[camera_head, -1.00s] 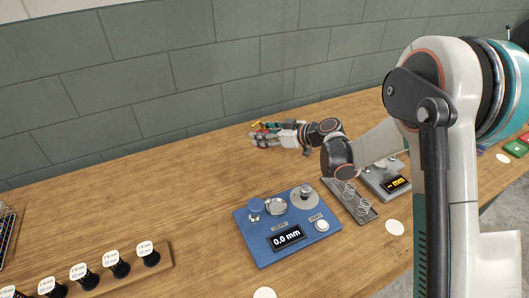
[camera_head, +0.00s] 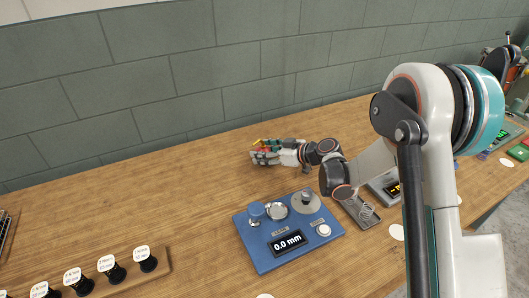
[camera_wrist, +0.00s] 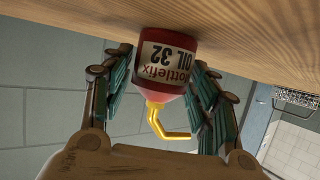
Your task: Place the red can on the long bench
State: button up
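The red can (camera_wrist: 165,79) is an oil can with a white "OIL 32" label and a yellow bent spout. In the wrist view it appears upside down, between the two green-and-black fingers of my gripper (camera_wrist: 163,92), which close on its sides. Its base is at or very near the wood of the long bench (camera_wrist: 245,35); I cannot tell whether it touches. In the head view my gripper (camera_head: 266,154) is low over the rear middle of the long bench (camera_head: 180,190), with bits of red and yellow showing. Most of the can is hidden there by the fingers.
A blue gauge device (camera_head: 287,232) reading 0.0 mm stands in front of my gripper. A grey tray (camera_head: 362,212) with springs lies to its right. The bench left of my gripper is clear; a tiled wall is behind.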

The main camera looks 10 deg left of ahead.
jog(key=shift+r, duration=0.1)
dwell(0.3)
jog(key=shift+d+r, duration=0.1)
jog(key=shift+d, duration=0.15)
jog(key=p+v, duration=0.2)
jog(key=v, duration=0.5)
jog(key=shift+s, duration=0.1)
jog(key=shift+r, duration=0.15)
jog(key=s+d+r+m+t+h, duration=0.1)
jog(key=s+d+r+m+h, duration=0.5)
jog(key=s+d+r, duration=0.6)
jog(key=s+d+r+m+h, duration=0.1)
jog(key=s+d+m+h, duration=0.2)
jog(key=s+d, duration=0.5)
jog(key=s+d+r+m+t+h, duration=0.1)
jog(key=s+d+r+m+h, duration=0.1)
jog(key=s+d, duration=0.6)
jog(key=s+m+h, duration=0.1)
jog(key=s+m, duration=0.1)
jog(key=s, duration=0.2)
jog(key=shift+s+m+h, duration=0.3)
jog(key=shift+m, duration=0.1)
